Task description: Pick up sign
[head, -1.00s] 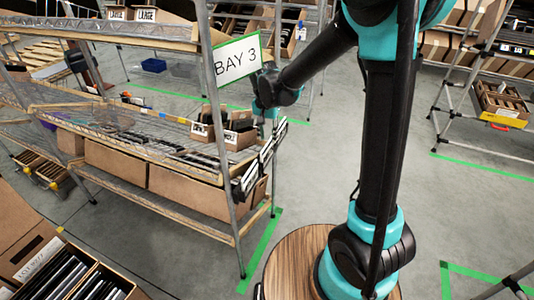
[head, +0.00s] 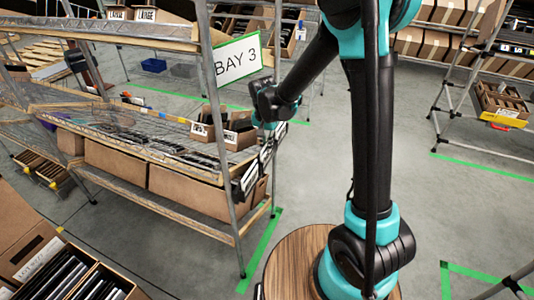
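The sign is a white board with a green border reading "BAY 3" (head: 237,60). It hangs tilted on the right end of the metal shelf rack, beside an upright post. My arm comes down from the top right, and its dark wrist (head: 274,101) is just right of and below the sign. My gripper (head: 268,138) points down below the wrist, by the end of the rack. It is small and dark there, and its fingers cannot be made out. The sign appears apart from the gripper.
The rack's middle shelf holds small cartons (head: 240,138) close to my gripper. Larger brown cartons (head: 185,185) stand below. An open carton of dark items (head: 65,275) is at the lower left. Another rack (head: 460,105) stands at right, with clear grey floor (head: 460,215) between.

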